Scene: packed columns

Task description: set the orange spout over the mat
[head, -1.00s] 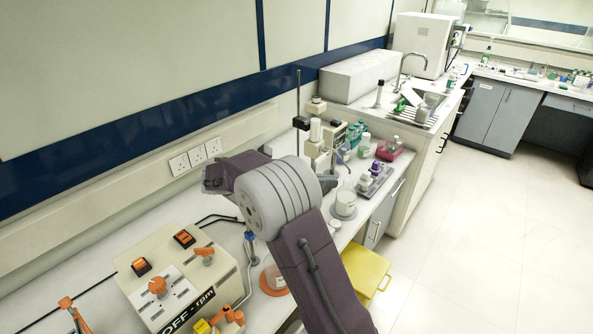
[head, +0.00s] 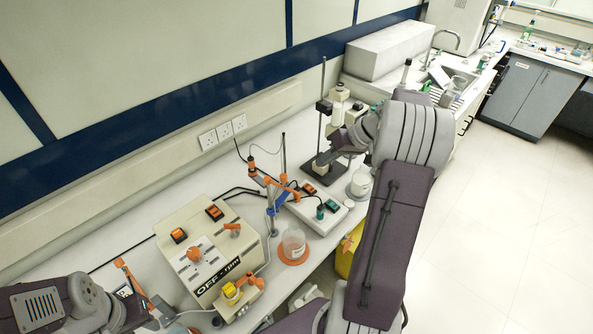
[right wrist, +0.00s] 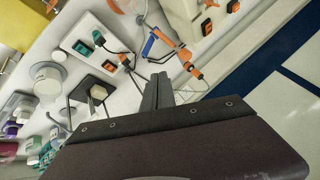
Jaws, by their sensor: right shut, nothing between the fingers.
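The orange spout (head: 285,187) is a jointed orange arm on a thin stand with a blue clamp, at mid-bench in the head view. It reaches up and back from the mat, not above it. It also shows in the right wrist view (right wrist: 185,55). The round orange mat (head: 293,259) lies on the bench with a clear beaker on it.
A beige control box (head: 212,250) stands left of the mat. A white unit with coloured switches (head: 322,208) sits right of the spout, near a white pot (head: 361,182). A tall rod stand (head: 322,110) is behind my right gripper. Thin cables cross the bench.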

